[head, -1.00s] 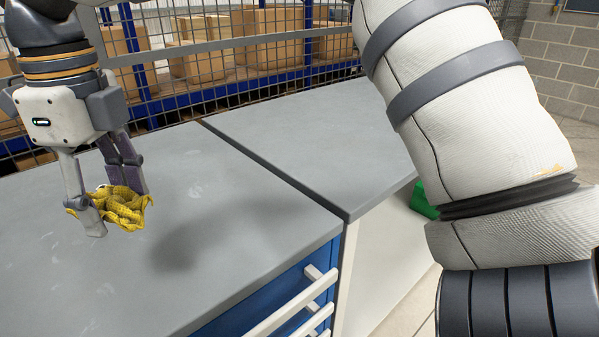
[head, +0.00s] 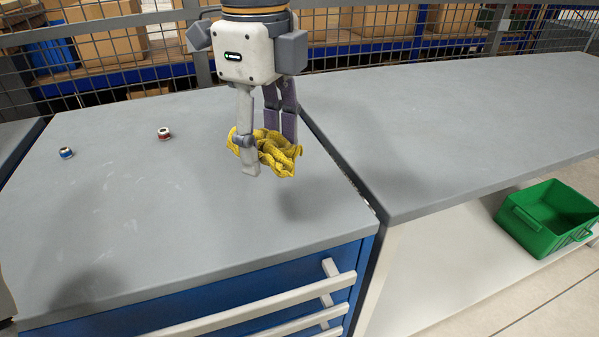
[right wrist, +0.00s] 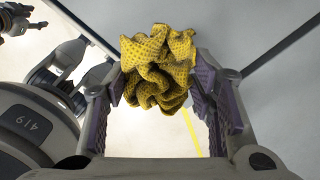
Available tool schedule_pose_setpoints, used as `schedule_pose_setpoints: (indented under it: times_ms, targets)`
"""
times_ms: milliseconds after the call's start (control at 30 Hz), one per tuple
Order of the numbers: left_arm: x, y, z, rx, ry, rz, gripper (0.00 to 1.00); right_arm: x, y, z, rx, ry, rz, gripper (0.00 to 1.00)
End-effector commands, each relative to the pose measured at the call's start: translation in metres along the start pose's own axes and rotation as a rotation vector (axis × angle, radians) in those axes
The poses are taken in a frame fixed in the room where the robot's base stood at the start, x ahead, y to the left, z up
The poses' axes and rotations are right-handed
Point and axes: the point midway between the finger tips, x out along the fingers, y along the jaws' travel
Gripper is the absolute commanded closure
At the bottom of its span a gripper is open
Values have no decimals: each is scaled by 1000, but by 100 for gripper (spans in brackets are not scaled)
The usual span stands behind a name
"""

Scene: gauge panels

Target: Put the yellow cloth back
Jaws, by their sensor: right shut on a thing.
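The yellow cloth (head: 268,152) is a crumpled, textured bundle. My right gripper (head: 267,150) is shut on it and holds it above the grey worktop (head: 130,230), near the seam to the adjoining worktop. In the right wrist view, the cloth (right wrist: 158,65) is bunched between the two finger pads. A shadow lies on the worktop to the right of the cloth.
A blue-rimmed spool (head: 66,153) and a red one (head: 164,134) stand on the worktop. The right worktop (head: 470,120) is bare. A green bin (head: 545,220) sits on a low white shelf (head: 440,270) under it. Blue drawers (head: 250,290) with white handles are in front.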

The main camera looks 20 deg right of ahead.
Motion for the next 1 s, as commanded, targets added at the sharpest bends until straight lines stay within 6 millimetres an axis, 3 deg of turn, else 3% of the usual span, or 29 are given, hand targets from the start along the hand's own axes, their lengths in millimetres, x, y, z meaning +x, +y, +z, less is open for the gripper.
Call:
schedule_pose_setpoints:
  times_ms: [33,100,467,633,967,1000]
  targets:
    - [7,0,6,0,-25,-1,58,16,-17,2,5,10,13,76]
    - [10,0,8,0,-36,-1,58,28,-34,3,3,11,12,76]
    - [18,0,14,0,-62,-2,58,82,-78,5,2,8,7,76]
    - [17,0,14,0,-58,-2,58,104,-75,5,-1,4,3,76]
    - [16,0,13,0,-55,-2,58,107,-75,5,0,3,3,76]
    - [16,0,13,0,-55,-2,58,108,-75,5,0,2,2,48]
